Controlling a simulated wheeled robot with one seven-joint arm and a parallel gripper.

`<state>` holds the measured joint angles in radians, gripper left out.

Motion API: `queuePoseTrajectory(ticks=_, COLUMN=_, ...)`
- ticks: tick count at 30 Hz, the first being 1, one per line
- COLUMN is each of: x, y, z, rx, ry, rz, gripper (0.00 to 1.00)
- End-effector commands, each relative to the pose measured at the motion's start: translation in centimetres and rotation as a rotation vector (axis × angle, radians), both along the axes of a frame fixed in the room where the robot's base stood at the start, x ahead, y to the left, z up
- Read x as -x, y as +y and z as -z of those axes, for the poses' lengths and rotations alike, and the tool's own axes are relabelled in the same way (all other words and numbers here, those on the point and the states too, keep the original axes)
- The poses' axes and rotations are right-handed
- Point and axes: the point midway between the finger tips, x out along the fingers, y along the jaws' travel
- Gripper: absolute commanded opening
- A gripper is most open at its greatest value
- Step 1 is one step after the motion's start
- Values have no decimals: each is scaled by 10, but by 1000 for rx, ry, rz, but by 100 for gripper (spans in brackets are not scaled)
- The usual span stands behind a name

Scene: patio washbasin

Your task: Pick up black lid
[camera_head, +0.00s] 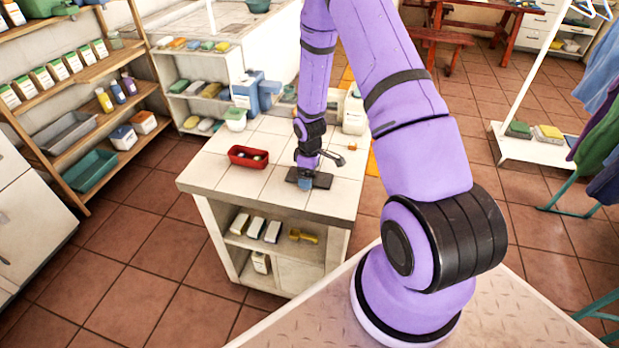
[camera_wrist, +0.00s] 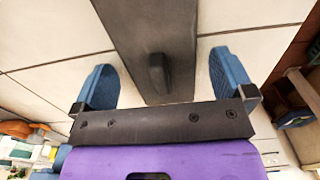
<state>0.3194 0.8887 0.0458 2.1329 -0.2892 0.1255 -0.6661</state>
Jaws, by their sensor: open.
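The black lid (camera_head: 323,181) lies flat on the tiled counter top, near its right front part. It is a dark rectangular slab. In the wrist view the lid (camera_wrist: 150,28) runs up from between the fingers to the top edge, with a small raised knob on it. My gripper (camera_head: 305,183) is over the lid, pointing down. In the wrist view its blue fingers (camera_wrist: 160,70) are open, one on each side of the lid's knob. I cannot tell whether they touch the lid. The gripper and arm hide part of the lid in the head view.
A red tray (camera_head: 237,161) with small items sits left of the lid on the counter (camera_head: 215,180). A white jug (camera_head: 355,112) and a blue-grey container (camera_head: 248,92) stand behind. The counter's front left is clear.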

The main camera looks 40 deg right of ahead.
Motion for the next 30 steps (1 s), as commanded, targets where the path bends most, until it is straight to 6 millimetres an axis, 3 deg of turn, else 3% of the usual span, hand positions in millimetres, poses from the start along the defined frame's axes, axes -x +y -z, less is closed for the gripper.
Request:
queuePoseTrajectory(ticks=5, x=0, y=0, z=0, rx=0, ry=0, rz=0, gripper=100)
queuePoseTrajectory(ticks=12, x=0, y=0, z=0, rx=0, ry=0, rz=0, gripper=51)
queuePoseTrajectory(ticks=23, x=0, y=0, z=-3, rx=0, ry=0, rz=0, gripper=51)
queuePoseTrajectory(ticks=30, x=-1, y=0, z=-20, rx=0, ry=-3, rz=0, gripper=51)
